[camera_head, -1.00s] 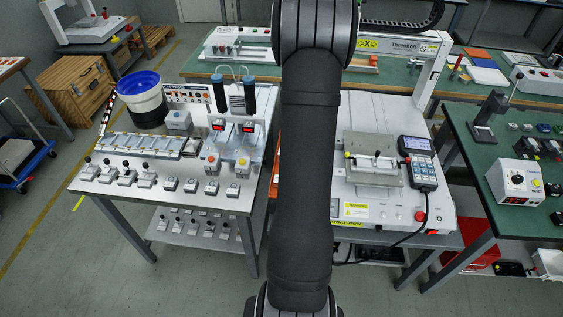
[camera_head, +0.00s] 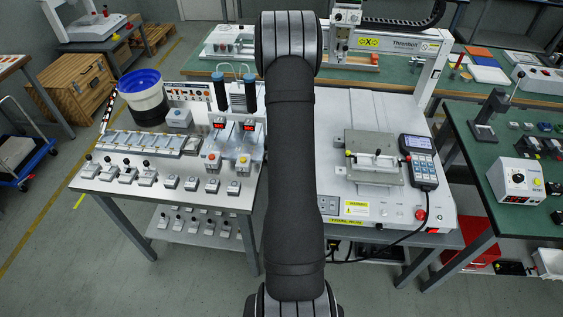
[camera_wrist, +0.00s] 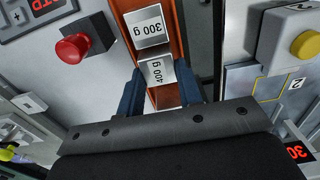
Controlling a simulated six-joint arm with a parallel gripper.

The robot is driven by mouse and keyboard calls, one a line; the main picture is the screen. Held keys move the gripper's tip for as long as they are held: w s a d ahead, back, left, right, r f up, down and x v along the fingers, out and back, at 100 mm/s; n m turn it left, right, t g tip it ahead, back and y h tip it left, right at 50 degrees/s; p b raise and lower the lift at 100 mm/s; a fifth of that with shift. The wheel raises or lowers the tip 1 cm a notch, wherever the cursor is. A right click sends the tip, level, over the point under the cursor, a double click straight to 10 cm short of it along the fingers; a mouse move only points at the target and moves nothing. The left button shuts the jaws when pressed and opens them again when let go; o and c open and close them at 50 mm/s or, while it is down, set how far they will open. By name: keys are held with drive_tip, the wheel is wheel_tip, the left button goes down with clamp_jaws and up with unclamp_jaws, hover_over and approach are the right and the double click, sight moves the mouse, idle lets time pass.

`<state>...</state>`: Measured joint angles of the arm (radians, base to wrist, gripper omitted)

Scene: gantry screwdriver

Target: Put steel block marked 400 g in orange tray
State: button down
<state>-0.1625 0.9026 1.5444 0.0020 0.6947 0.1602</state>
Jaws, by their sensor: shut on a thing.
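In the wrist view, the steel block marked 400 g (camera_wrist: 157,70) is between the two blue fingers of my gripper (camera_wrist: 161,82), which is shut on it. The label faces up and reads upside down. The orange tray (camera_wrist: 179,45) runs behind and beneath it as a narrow strip. A steel block marked 300 g (camera_wrist: 148,28) lies in line with the held block, just ahead of it. I cannot tell whether the held block touches the tray. In the head view my arm hides the gripper and blocks.
A red button (camera_wrist: 72,47) is left of the tray in the wrist view; a yellow button (camera_wrist: 305,44) is at the right. In the head view, the screwdriver station (camera_head: 359,220) with its pendant (camera_head: 420,160) stands right of my arm, and a bench with several switches (camera_head: 172,182) stands left.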

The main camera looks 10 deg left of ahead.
drive_tip(key=shift+f, duration=0.1)
drive_tip(key=c, duration=1)
unclamp_jaws()
wheel_tip(320, 180, up, 12)
drive_tip(key=shift+r, duration=0.15)
drive_tip(key=shift+f, duration=4.45)
